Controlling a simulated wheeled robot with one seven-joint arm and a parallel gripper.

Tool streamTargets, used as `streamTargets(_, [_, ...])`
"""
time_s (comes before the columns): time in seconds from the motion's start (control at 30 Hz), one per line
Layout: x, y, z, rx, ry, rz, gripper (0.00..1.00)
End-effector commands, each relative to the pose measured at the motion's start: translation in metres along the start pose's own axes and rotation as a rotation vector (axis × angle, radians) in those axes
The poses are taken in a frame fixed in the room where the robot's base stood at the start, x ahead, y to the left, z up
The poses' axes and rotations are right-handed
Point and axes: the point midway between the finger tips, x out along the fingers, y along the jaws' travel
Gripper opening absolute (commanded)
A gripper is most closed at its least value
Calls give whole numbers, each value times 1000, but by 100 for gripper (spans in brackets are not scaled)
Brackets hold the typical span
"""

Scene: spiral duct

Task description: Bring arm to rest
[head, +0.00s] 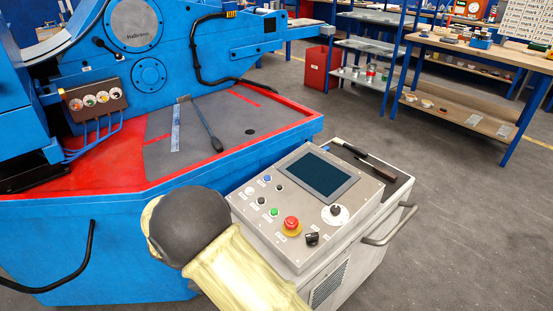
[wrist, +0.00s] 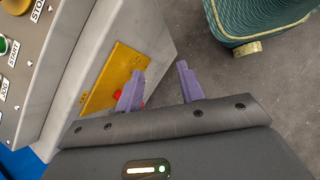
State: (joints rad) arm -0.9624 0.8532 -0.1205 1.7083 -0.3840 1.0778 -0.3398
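My gripper (wrist: 158,85) shows in the wrist view with its two purple fingers apart and nothing between them. It is beside the control console, over the grey floor. The console (head: 342,237) stands in front of the blue machine in the head view, with a dark screen and a red stop button (head: 291,224). Its side carries a yellow panel (wrist: 104,88) in the wrist view, and the left finger overlaps that panel in the picture. A small red part at the panel is partly hidden by the finger. My gripper is out of sight in the head view.
The blue machine (head: 180,192) with a red-edged deck fills the left. A handle (head: 390,226) juts from the console's right side. A workbench (head: 478,60), shelves and a red bin (head: 318,68) stand behind. Floor at right is clear. A teal ribbed object (wrist: 250,18) is unclear.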

Motion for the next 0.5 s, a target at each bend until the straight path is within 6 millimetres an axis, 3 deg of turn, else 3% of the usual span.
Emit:
streamTargets(0.03, [3,10,23,77,45,-45,38])
streamTargets(0.23, [17,28,99,377,209,-184,38])
streamTargets(0.5, [34,25,196,821,401,-316,38])
